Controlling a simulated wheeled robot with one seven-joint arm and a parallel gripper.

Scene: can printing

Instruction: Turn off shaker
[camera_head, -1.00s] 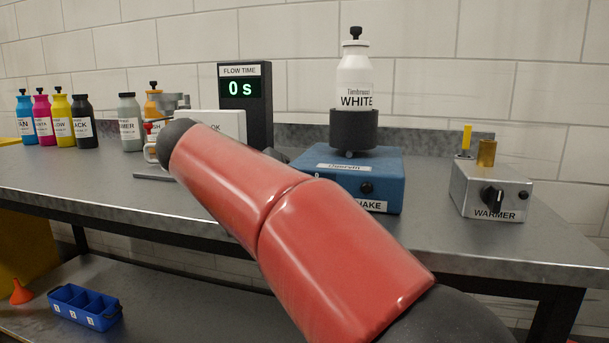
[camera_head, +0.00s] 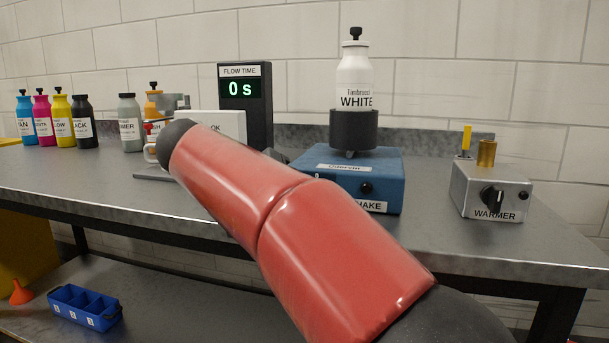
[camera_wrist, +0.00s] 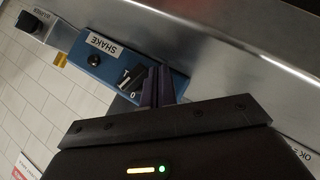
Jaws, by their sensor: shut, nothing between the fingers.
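The shaker (camera_head: 385,180) is a blue box labelled SHAKE with a black round knob (camera_head: 366,188) on its front. A white bottle labelled WHITE (camera_head: 354,78) stands upright in the black cup holder (camera_head: 353,130) on top.
A warmer (camera_head: 475,190) with a dial stands right of the shaker. A display (camera_head: 245,105) reads 0 s. Several coloured bottles (camera_head: 62,120) line the left of the grey bench (camera_head: 80,180). A blue divided tray (camera_head: 84,307) and an orange funnel (camera_head: 21,293) sit below.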

